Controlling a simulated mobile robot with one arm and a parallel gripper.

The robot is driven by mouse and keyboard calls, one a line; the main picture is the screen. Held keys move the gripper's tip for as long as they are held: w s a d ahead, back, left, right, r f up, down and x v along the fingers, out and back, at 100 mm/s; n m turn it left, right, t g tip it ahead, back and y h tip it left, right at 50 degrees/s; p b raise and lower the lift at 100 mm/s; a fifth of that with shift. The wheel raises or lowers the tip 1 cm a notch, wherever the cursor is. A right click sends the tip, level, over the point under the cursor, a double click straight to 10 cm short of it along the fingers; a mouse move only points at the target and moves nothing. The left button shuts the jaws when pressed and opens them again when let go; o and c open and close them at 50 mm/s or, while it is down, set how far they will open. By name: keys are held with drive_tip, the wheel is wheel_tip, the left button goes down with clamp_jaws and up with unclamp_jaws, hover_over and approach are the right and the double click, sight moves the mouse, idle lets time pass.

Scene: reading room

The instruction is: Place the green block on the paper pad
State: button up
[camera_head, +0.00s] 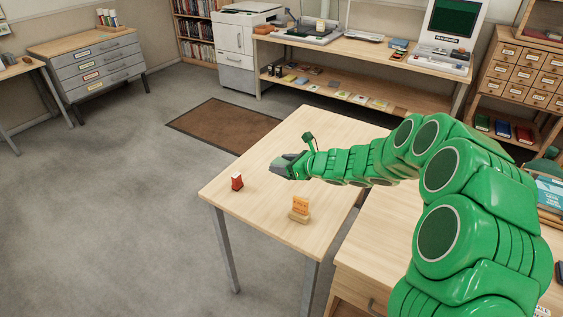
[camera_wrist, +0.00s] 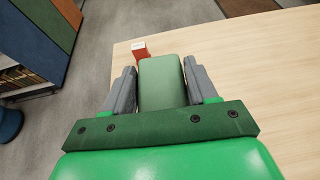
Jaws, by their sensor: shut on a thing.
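My gripper (camera_head: 282,166) is over the pale wooden table in the head view, pointing left. In the wrist view, the two grey fingers of my gripper (camera_wrist: 161,72) are shut on the sides of a dull green block (camera_wrist: 162,85). The block points away from the wrist between the fingers. I cannot make out the block in the head view. I cannot pick out a paper pad in either view.
A small red item (camera_head: 237,182) stands near the table's left edge; it also shows beyond the block in the wrist view (camera_wrist: 140,49). An orange card on a wooden stand (camera_head: 300,209) is near the front. The tabletop (camera_head: 262,202) is otherwise mostly bare.

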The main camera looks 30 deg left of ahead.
drive_tip(key=shift+s+d+r, duration=0.2)
drive_tip(key=shift+s+d, duration=0.2)
drive_tip(key=shift+s, duration=0.1)
